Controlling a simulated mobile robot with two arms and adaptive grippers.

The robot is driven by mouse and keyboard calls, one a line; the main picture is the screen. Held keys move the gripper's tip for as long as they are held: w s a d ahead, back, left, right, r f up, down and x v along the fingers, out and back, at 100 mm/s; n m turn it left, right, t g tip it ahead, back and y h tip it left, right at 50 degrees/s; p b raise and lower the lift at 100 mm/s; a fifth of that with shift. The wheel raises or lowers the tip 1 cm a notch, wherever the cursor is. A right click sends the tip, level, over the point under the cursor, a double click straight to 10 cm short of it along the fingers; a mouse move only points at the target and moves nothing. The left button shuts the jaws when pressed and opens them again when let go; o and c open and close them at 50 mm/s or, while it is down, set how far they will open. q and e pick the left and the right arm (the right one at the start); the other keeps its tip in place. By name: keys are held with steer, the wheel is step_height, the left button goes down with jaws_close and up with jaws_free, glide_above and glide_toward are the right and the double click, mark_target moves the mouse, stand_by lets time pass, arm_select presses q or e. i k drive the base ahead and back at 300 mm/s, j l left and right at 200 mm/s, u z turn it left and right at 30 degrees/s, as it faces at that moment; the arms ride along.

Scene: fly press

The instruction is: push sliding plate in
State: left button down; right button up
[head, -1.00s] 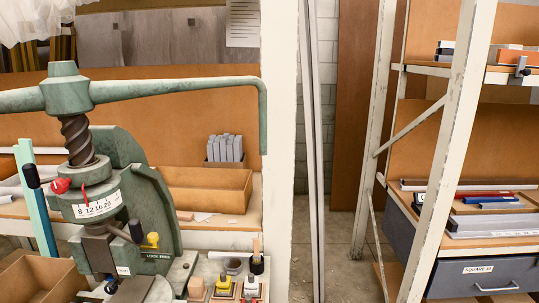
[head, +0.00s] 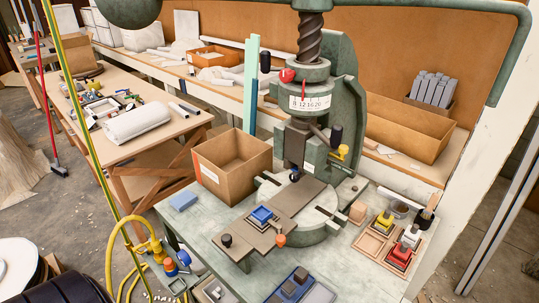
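The green fly press (head: 349,105) stands on a pale green bench in the head view, right of centre. Its ram and scale collar hang above the round bed. The brownish sliding plate (head: 292,203) runs from under the ram out over the bed's front edge, toward the lower left. A blue piece (head: 262,215) sits on the plate's outer half. A black knob (head: 226,240) and an orange knob (head: 280,240) are at its outer end. Neither of my grippers is in view.
An open cardboard box (head: 220,180) stands left of the press. A wooden tray (head: 375,246) with coloured stamp-like pieces is to its right. A yellow hose (head: 112,248) loops at left.

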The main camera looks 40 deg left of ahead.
mark_target(241, 237)
steer(key=u, duration=1.2)
